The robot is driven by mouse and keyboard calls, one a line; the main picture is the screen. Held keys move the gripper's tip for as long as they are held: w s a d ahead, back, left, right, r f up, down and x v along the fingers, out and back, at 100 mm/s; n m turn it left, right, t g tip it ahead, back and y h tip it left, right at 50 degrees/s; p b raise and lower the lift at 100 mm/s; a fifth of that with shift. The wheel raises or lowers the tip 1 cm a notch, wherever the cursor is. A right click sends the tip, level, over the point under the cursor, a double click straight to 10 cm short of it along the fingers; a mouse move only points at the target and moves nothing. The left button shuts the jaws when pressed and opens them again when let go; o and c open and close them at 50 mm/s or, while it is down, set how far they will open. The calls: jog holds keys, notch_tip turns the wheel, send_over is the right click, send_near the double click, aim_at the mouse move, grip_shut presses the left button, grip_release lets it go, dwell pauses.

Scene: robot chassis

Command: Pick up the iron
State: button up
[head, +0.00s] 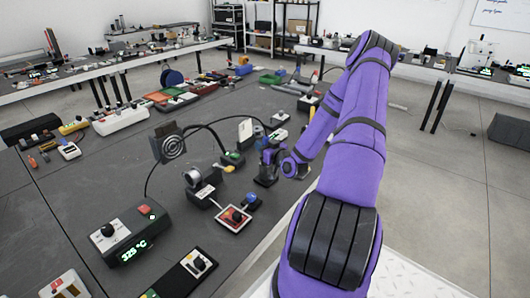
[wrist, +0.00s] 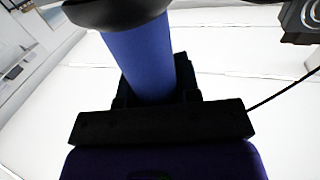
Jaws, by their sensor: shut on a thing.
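My gripper (head: 268,165) is low over the right edge of the dark workbench in the head view. In the wrist view, a blue cylindrical handle with a dark flared end (wrist: 140,55) rises from between the black jaws, which are shut on it. It looks like the iron, though its tip is out of sight. In the head view the held thing is too small and dark to make out. A soldering station (head: 125,235) with a green 325 °C display, a knob and a red button sits at the bench's front left.
Several boxes and tools crowd the workbench (head: 95,185).

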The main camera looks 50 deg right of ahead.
notch_tip(320, 180, up, 10)
dwell(0.9)
jog(key=shift+r, duration=0.1)
dwell(0.5)
